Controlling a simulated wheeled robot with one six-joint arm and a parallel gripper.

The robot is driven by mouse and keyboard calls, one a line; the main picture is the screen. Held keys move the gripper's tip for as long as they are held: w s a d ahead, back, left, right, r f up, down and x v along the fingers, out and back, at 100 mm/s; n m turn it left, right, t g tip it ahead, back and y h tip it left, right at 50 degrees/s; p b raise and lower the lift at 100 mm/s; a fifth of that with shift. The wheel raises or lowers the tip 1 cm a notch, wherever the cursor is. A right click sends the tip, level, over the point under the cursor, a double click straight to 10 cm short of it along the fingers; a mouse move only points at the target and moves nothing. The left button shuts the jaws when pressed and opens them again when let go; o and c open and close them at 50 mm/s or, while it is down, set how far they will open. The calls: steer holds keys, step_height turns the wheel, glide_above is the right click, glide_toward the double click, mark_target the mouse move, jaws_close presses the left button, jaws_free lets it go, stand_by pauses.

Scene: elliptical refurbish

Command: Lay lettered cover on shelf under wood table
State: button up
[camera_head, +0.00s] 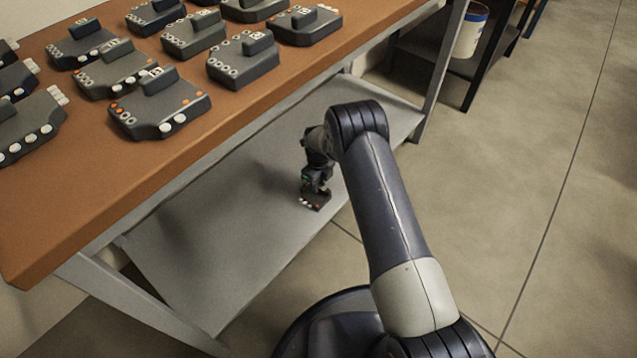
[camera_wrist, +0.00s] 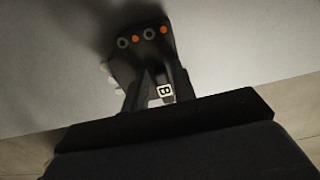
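The lettered cover (camera_head: 314,202) is a small dark piece with orange and grey round spots on its top and pale knobs along one side. It is at the front edge of the grey shelf (camera_head: 215,235) under the wood table (camera_head: 150,165). My gripper (camera_head: 318,184) is above it, with its fingers around the raised block. In the wrist view the cover (camera_wrist: 148,50) shows beyond the fingers (camera_wrist: 155,92), and a white label reading B is between them. A shadow beside it suggests a small gap above the shelf; contact is not clear.
Several similar dark lettered pieces (camera_head: 160,103) stand on the wood tabletop above. The shelf is otherwise bare. Grey table legs (camera_head: 444,70) stand at its ends. A dark rack with a white bucket (camera_head: 470,32) is at the back right. Floor on the right is clear.

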steer(key=shift+o, duration=0.8)
step_height(320, 180, up, 12)
steer(key=p, duration=0.5)
steer(key=shift+r, duration=0.15)
